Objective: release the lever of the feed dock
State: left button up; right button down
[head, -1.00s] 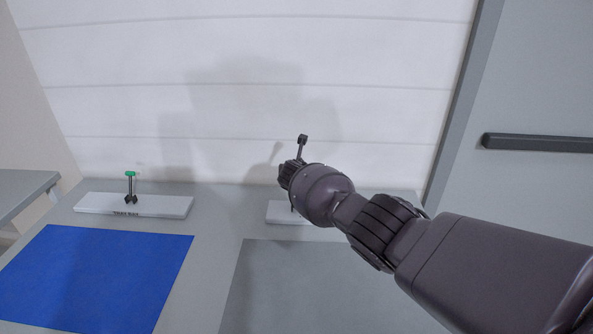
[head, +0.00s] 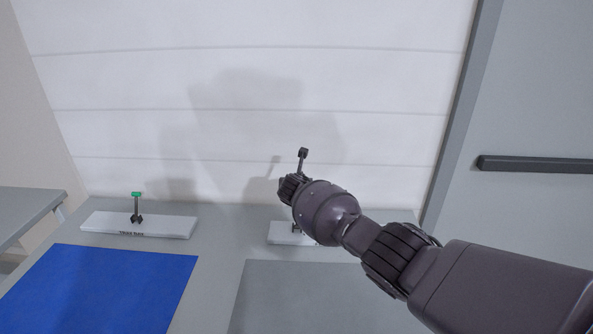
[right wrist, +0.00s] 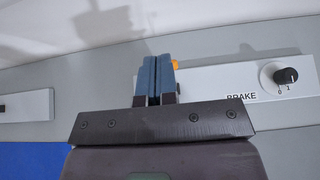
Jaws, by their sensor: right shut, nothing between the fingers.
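A white plate (head: 175,226) on the left of the table carries an upright lever (head: 137,207) with a green tip; its black label is too small to read. A second white plate (head: 282,238) at the right is mostly hidden behind my right arm. In the right wrist view this plate (right wrist: 212,78) bears the word BRAKE and a black knob (right wrist: 286,75) marked 0 and 1. My right gripper (right wrist: 156,60) is shut and empty in front of it. A small orange part (right wrist: 174,64) shows just past its right finger, mostly hidden. My left gripper is not in view.
A blue mat (head: 100,290) lies in front of the left plate and a grey mat (head: 320,300) in front of the right one. A white panelled wall (head: 250,60) stands close behind. A grey door with a dark bar (head: 535,165) is at the right.

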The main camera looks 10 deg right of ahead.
jog(key=s+r, duration=0.3)
jog(key=r, duration=0.4)
jog(key=shift+s+a+r+p, duration=0.25)
jog(key=shift+a+r+p, duration=0.1)
jog(key=shift+a+r, duration=0.1)
jog(key=shift+f, duration=0.1)
